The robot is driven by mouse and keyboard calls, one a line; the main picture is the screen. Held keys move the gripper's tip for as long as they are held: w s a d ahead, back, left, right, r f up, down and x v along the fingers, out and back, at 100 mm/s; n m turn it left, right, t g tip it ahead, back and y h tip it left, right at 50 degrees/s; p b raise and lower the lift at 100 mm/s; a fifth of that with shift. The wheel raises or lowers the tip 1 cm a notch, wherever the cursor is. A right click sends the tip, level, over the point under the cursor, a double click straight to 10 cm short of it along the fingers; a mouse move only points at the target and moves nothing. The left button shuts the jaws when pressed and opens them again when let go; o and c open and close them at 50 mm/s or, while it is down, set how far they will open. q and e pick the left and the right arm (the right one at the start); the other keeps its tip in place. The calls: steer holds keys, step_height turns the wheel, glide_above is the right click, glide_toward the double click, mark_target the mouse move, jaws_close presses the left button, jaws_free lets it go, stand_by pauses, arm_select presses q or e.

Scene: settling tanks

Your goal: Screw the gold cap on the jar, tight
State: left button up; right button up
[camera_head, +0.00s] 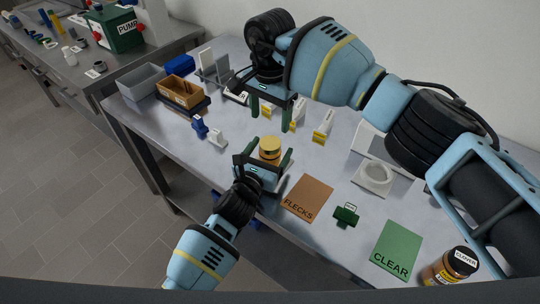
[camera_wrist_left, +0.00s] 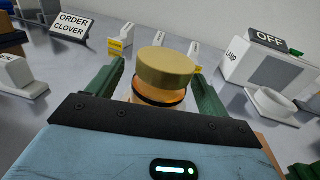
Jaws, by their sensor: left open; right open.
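The gold cap (camera_head: 270,144) is on top of an amber jar (camera_head: 269,158) standing on the table. In the left wrist view the cap (camera_wrist_left: 166,67) looks slightly tilted over the jar (camera_wrist_left: 158,97), with an orange band showing below it; I cannot tell how far it is threaded. My left gripper (camera_head: 267,157) is open, its green fingers on either side of the jar, apparently with gaps. My right gripper (camera_head: 272,112) is open and empty, behind and above the cap. The jar's lower part is hidden behind my left gripper.
Orange FLECKS mat (camera_head: 308,198), green CLEAR mat (camera_head: 397,250) and a dark-lidded CLOVER jar (camera_head: 450,268) are at right. A white lamp unit with a round ring (camera_head: 374,178) stands behind. Small labelled stands (camera_head: 323,127) are behind the jar; bins (camera_head: 182,92) are at left.

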mark_target(270, 143)
arm_select(q)
steer(key=shift+c, duration=0.3)
jaws_close()
arm_select(e)
steer(key=n, duration=0.4)
steer(key=shift+n, duration=0.3)
steer(key=shift+f, duration=4)
